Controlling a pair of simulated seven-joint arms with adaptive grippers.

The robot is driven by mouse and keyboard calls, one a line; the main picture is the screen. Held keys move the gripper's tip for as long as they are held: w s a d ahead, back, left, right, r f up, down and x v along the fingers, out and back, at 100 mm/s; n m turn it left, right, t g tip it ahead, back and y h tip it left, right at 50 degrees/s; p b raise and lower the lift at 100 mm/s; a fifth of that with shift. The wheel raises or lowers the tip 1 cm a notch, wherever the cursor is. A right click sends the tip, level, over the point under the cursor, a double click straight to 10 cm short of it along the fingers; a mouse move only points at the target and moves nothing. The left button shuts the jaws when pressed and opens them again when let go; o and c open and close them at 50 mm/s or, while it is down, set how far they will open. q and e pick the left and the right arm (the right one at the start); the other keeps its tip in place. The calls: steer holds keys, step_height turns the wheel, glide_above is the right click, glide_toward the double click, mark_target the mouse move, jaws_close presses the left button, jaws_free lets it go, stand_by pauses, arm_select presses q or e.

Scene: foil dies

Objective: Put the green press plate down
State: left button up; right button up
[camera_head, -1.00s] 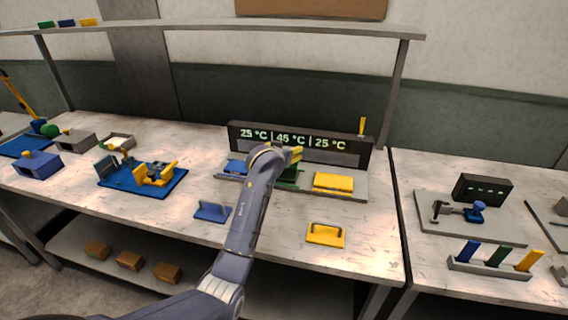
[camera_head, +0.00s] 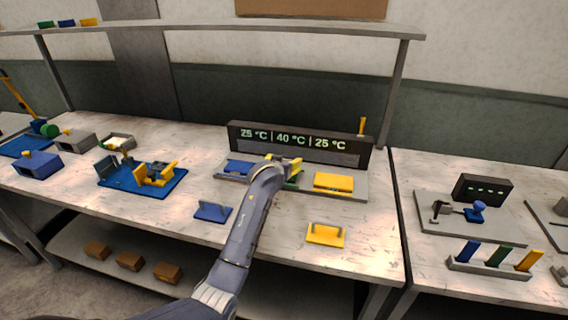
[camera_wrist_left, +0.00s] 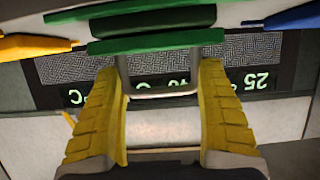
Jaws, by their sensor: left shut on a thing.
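My left gripper (camera_head: 289,163) is over the middle place of the grey three-place station. In the left wrist view its yellow fingers (camera_wrist_left: 165,95) are shut on the grey handle of the green press plate (camera_wrist_left: 155,42). Another green piece (camera_wrist_left: 150,18) shows just beyond the plate; whether they touch is unclear. In the head view my arm and gripper hide most of the plate, and only a bit of green shows beside them. My right gripper is out of view.
The station's display (camera_head: 300,142) reads 25, 40 and 25 °C. A blue die (camera_head: 239,168) and a yellow die (camera_head: 333,183) flank the middle place. A blue plate (camera_head: 212,212) and a yellow plate (camera_head: 325,236) lie on the table (camera_head: 375,225) in front.

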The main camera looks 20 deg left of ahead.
arm_select(q)
steer(key=o, duration=1.6)
steer(key=shift+f, duration=0.1)
steer(key=shift+c, duration=0.2)
steer(key=shift+s, duration=0.1)
steer(key=v, duration=1.2)
steer(key=shift+d, duration=0.1)
